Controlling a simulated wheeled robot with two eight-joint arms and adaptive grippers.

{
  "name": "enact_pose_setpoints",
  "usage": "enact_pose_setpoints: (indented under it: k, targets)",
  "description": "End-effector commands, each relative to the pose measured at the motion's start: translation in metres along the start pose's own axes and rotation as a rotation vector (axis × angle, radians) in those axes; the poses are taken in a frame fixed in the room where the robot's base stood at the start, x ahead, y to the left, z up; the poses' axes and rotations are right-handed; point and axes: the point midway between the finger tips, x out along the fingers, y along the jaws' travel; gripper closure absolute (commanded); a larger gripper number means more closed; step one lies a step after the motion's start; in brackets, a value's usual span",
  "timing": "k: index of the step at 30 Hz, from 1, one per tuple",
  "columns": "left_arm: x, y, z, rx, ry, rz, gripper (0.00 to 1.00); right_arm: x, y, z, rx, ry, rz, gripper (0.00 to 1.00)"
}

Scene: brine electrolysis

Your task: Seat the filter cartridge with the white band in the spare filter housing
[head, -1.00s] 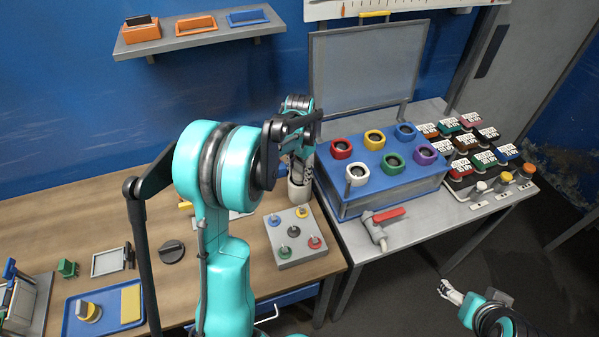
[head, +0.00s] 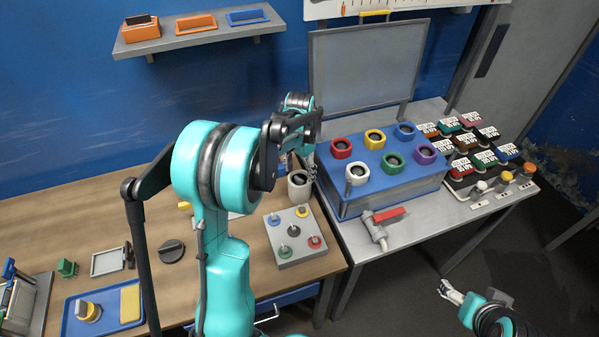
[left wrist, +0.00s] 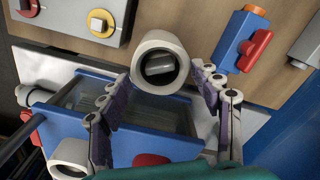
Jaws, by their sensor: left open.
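A thick-walled white cylinder (head: 299,186) with a dark opening stands upright on the wooden table behind the knob panel. It looks like the spare filter housing. In the left wrist view the white cylinder (left wrist: 160,63) holds a grey piece inside its opening; I cannot tell if that is the cartridge with the white band. My left gripper (left wrist: 157,90) is open and empty, its fingers on either side of the cylinder in the picture. In the head view it is partly hidden behind its own arm. My right gripper (head: 450,292) is over the floor at the lower right.
A blue box (head: 400,188) with several coloured collars, including a white collar (head: 357,174), stands close on the right. The knob panel (head: 310,250) is in front. A red-handled valve (left wrist: 256,52) stands near the cylinder. Free floor lies at the lower right.

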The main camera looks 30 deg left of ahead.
Motion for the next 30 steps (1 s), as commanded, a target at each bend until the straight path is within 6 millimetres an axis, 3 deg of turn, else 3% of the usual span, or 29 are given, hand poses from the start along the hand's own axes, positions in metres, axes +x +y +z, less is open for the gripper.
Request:
enact_pose_setpoints:
  k: [15,26,30]
  targets:
    - [-0.099,0.0,0.0,0.0,0.0,0.0,0.36,0.0,0.0,0.0,0.0,0.0,0.0,0.22]
    - [-0.115,0.001,0.001,0.0,0.002,-0.001,0.36,0.0,0.0,0.0,0.0,0.0,0.0,0.22]
    - [-0.12,0.018,0.01,-0.009,0.039,-0.018,0.36,0.002,0.0,0.002,0.0,0.0,0.0,0.22]
